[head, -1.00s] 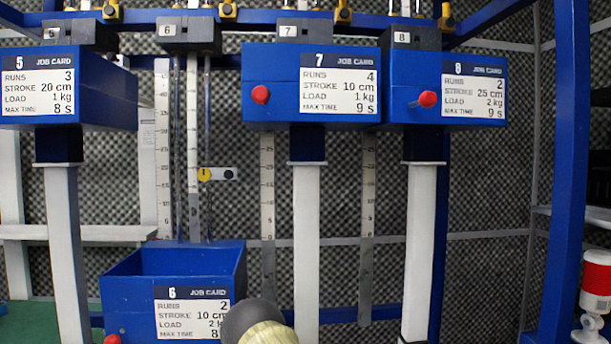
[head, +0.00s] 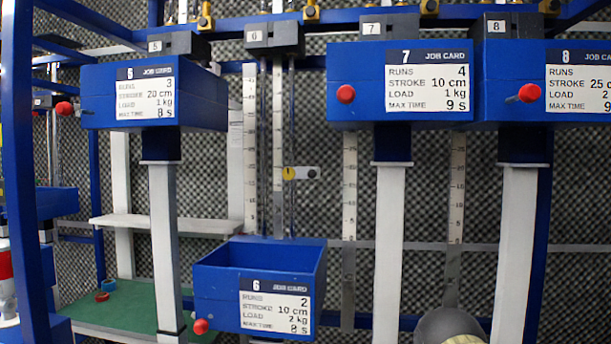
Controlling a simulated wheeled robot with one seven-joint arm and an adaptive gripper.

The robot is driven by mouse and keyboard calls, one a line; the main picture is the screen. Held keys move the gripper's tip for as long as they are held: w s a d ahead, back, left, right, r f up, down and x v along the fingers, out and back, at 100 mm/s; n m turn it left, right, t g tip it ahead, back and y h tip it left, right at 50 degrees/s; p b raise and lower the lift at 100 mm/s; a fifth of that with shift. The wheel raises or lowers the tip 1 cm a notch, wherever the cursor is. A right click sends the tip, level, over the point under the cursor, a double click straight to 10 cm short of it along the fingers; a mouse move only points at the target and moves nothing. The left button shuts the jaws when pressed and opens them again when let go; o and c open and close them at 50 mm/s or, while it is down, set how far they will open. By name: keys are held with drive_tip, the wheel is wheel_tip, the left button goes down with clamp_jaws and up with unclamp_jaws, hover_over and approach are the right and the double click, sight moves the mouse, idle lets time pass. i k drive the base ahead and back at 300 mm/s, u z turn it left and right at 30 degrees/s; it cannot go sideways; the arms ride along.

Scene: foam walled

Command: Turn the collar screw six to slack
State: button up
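At station 6 a small white plate (head: 303,172) sits on the thin upright rods, about mid-height. It carries a yellow disc (head: 289,173) with a dark mark at its left and a black knob (head: 312,173) at its right. Which of these is the collar screw I cannot tell for certain. The blue box 6 (head: 215,313) hangs low beneath it, open at the top, with its job card (head: 275,308) and a red knob (head: 200,326) in front. My gripper is not in view.
Blue boxes 5 (head: 97,105), 7 (head: 355,112) and 8 (head: 508,112) hang higher on both sides, with red knobs. White posts stand below them. A rounded grey and cream shape (head: 450,325) shows at the bottom right. A green surface (head: 130,312) lies at lower left.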

sight(288, 173)
drive_tip(key=k, duration=0.5)
drive_tip(key=u, duration=2.2)
drive_tip(key=i, duration=0.75)
drive_tip(key=z, duration=2)
